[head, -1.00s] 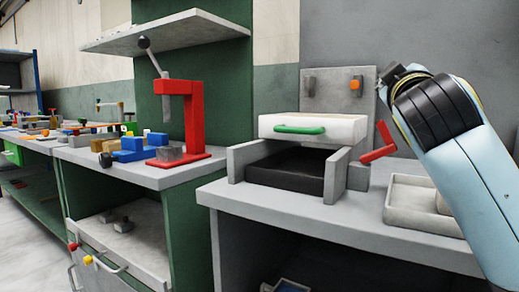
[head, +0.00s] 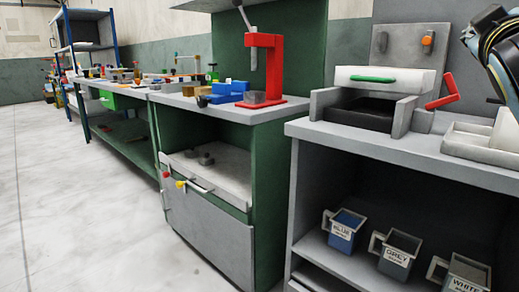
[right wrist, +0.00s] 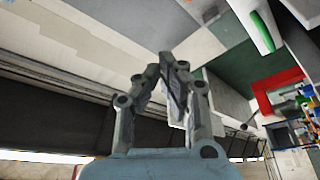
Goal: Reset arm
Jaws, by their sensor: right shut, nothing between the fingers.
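My right gripper (right wrist: 170,62) shows in the right wrist view with its fingertips together and nothing between them. It is in the air, apart from the benches. In the head view only part of my right arm shows at the top right edge, and its gripper is out of frame. The foam press (head: 388,75), with a white lid and green handle, stands on the right grey bench with its lid raised above a dark bed. My left gripper shows in neither view.
A red lever press (head: 275,65) and blue blocks (head: 228,91) stand on the green bench. A pale tray (head: 463,141) lies right of the foam press. The floor at left is clear.

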